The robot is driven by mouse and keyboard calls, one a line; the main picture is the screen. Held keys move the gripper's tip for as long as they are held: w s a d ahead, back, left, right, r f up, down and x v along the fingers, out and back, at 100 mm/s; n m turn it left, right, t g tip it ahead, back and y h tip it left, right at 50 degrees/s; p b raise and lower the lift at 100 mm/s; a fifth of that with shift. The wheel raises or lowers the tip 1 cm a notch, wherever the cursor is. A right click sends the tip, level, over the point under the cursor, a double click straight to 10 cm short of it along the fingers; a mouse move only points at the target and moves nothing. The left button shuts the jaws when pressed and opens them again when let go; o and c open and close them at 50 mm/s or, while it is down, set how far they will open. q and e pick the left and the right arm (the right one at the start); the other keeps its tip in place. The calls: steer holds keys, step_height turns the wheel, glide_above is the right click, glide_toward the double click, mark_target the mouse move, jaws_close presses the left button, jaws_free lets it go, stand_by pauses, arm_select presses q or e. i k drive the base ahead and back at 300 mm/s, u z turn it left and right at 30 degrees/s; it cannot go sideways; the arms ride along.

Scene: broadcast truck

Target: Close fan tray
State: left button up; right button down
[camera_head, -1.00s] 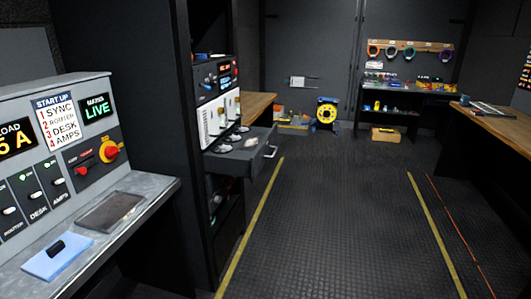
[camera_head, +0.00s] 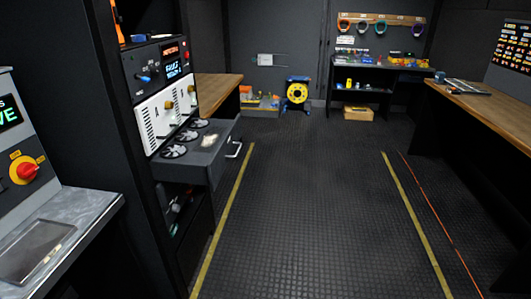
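The fan tray (camera_head: 206,160) is a dark grey drawer pulled out of the equipment rack (camera_head: 112,90) on the left. It sticks out to the right, over the floor. Several round fans sit on it near the rack, and a small pale item (camera_head: 209,142) lies on its top. A light metal handle (camera_head: 235,151) is on its right front end. Neither of my grippers is in view.
A metal-topped control desk (camera_head: 75,215) stands at the near left. Wooden counters stand behind the rack (camera_head: 215,90) and along the right (camera_head: 485,105). The dark floor between the yellow lines is clear.

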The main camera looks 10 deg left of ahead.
mark_target(199, 152)
steer(key=u, duration=0.1)
steer(key=i, duration=1.05)
steer(key=u, duration=0.45)
